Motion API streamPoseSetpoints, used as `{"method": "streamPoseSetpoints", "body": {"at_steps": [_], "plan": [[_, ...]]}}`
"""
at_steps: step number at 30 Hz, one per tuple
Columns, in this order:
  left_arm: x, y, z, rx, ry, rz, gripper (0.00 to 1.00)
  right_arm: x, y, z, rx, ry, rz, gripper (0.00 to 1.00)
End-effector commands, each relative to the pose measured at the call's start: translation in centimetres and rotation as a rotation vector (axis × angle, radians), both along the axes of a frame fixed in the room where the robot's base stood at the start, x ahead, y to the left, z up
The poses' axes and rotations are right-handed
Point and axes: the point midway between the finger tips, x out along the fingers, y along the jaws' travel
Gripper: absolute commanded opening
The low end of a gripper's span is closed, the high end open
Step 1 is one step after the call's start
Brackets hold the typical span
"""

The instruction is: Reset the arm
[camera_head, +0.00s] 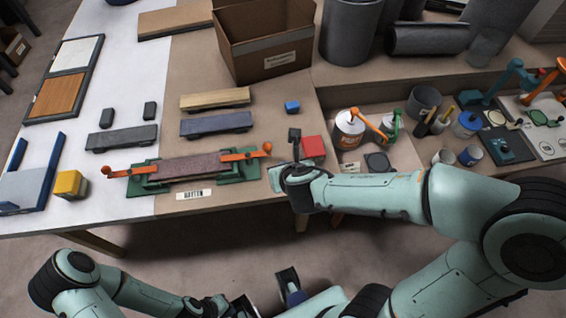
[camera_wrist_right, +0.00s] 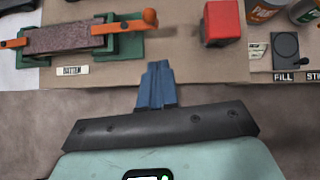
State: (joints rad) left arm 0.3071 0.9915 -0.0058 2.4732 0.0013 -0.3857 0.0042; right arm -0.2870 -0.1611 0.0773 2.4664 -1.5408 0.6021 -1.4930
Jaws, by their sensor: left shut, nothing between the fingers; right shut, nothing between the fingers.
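My right arm reaches in from the right in the head view, its wrist at the front edge of the table. My right gripper (camera_wrist_right: 157,70) shows in the right wrist view with its blue fingers together and empty. It is over the table's front edge, between the clamp fixture and the red block, apart from both. My left arm lies low in the head view, in front of the table. My left gripper (camera_head: 290,284) is near the bottom middle there, below the table edge, shut with nothing held. It is partly hidden among my own links.
A green clamp fixture (camera_head: 147,182) with orange handles holds a reddish-brown slab (camera_head: 195,167). A red block (camera_head: 313,147) is close beyond my right wrist. A cardboard box (camera_head: 265,50) stands at the back. Cans and tools fill the right side. Floor shows before the table.

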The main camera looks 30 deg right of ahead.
Motion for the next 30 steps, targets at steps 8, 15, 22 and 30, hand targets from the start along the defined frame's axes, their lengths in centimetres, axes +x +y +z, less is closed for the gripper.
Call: {"method": "streamPoseSetpoints", "body": {"at_steps": [8, 15, 22, 30], "plan": [[0.0, 0.0, -0.1, 0.0, 0.001, 0.0, 0.0, 0.0, 0.0, 0.0, 0.0, 0.0, 0.0, 0.0], [0.0, 0.0, 0.0, 0.0, 0.0, 0.0, 0.0, 0.0, 0.0, -0.3, 0.009, 0.008, -0.007, 0.0], [0.2, 0.0, 0.5, 0.0, -0.002, 0.0, 0.0, -3.0, 2.0, -8.8, 0.338, 0.29, -0.336, 0.0], [0.7, 0.0, 1.6, 0.0, -0.008, -0.001, 0.0, -10.3, 6.2, -21.8, 0.906, 0.704, -1.523, 0.0]]}}
